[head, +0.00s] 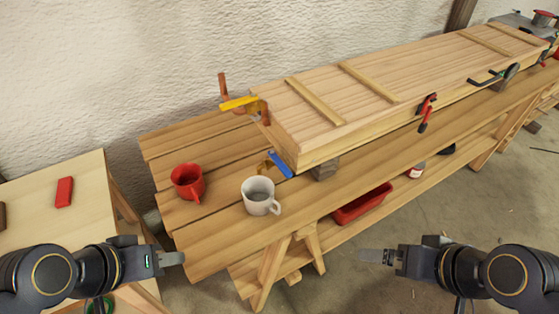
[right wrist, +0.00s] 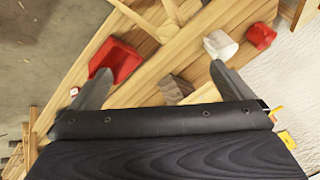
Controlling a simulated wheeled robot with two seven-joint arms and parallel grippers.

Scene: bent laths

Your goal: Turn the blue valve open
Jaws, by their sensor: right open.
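The blue valve handle (head: 280,164) is a short flat lever on a brass-coloured body (head: 265,167), at the near left end of the wooden panel on the bench. It slants down to the right. I cannot make it out in the right wrist view. My left gripper (head: 173,259) is at the lower left, in front of the bench's left end and apart from the valve; its fingers overlap side-on, so its opening is unclear. My right gripper (head: 374,256) is at the lower right, clear of the bench, open and empty; its spread fingers show in the right wrist view (right wrist: 160,70).
A red mug (head: 187,182) and a white mug (head: 260,196) stand on the bench (head: 215,240) near the valve. A yellow handle (head: 239,103) sits behind it. Red-handled clamps (head: 426,112) grip the panel. A red tray (head: 362,204) lies on the lower shelf.

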